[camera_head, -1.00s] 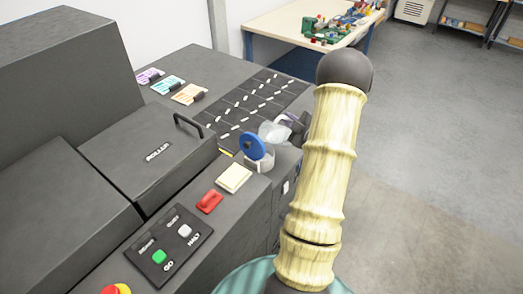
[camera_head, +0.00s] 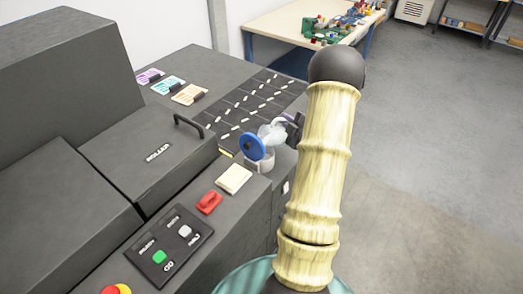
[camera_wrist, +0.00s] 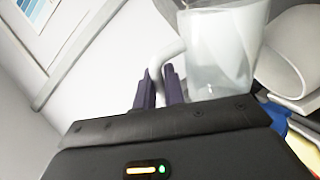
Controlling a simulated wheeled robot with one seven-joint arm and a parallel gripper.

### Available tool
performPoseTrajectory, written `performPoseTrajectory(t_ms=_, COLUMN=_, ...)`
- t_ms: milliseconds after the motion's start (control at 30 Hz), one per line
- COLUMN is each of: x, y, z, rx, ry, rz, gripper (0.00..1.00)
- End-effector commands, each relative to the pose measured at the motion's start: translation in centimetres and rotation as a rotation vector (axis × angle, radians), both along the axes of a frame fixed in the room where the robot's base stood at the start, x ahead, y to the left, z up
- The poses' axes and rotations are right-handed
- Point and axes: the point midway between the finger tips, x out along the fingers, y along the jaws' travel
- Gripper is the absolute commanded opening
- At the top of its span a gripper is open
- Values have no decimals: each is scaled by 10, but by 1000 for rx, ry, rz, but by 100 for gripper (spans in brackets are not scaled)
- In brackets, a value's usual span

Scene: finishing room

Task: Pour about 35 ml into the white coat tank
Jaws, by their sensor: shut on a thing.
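A clear jug (camera_head: 271,133) with a pale handle is tilted over the white coat tank (camera_head: 262,163), a small pale round tank with a blue lid (camera_head: 251,146) standing open on its left. My gripper (camera_wrist: 162,76) is shut on the jug's handle, and in the head view it is partly hidden behind my arm. In the wrist view the jug (camera_wrist: 218,55) is see-through with a whitish lower part. I cannot tell the liquid level or whether a stream is running. The pale round tank rim (camera_wrist: 290,45) shows behind the jug.
The tank stands at the edge of a dark machine with a roller cover (camera_head: 150,150). Near it are a cream pad (camera_head: 234,178), a red latch (camera_head: 209,202) and a button panel (camera_head: 168,246). Colour cards (camera_head: 168,85) lie behind. Floor on the right is clear.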

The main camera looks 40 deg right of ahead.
Motion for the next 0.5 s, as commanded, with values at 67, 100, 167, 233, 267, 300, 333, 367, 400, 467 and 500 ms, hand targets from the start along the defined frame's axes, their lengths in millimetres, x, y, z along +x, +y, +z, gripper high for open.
performPoseTrajectory(t_ms=67, x=0, y=2, z=3, rx=-16, ry=1, rz=0, gripper=0)
performPoseTrajectory(t_ms=100, x=0, y=2, z=4, rx=-23, ry=3, rz=0, gripper=0)
performPoseTrajectory(t_ms=167, x=0, y=3, z=5, rx=-34, ry=6, rz=0, gripper=0)
performPoseTrajectory(t_ms=233, x=1, y=4, z=6, rx=-49, ry=8, rz=1, gripper=0)
performPoseTrajectory(t_ms=267, x=1, y=5, z=7, rx=-54, ry=9, rz=1, gripper=0)
performPoseTrajectory(t_ms=300, x=1, y=5, z=8, rx=-61, ry=10, rz=1, gripper=0)
performPoseTrajectory(t_ms=333, x=1, y=6, z=8, rx=-68, ry=11, rz=1, gripper=0)
performPoseTrajectory(t_ms=367, x=1, y=6, z=9, rx=-74, ry=12, rz=1, gripper=0)
performPoseTrajectory(t_ms=400, x=1, y=7, z=10, rx=-82, ry=13, rz=0, gripper=0)
performPoseTrajectory(t_ms=467, x=1, y=6, z=10, rx=-88, ry=15, rz=0, gripper=0)
performPoseTrajectory(t_ms=500, x=1, y=6, z=9, rx=-86, ry=14, rz=0, gripper=0)
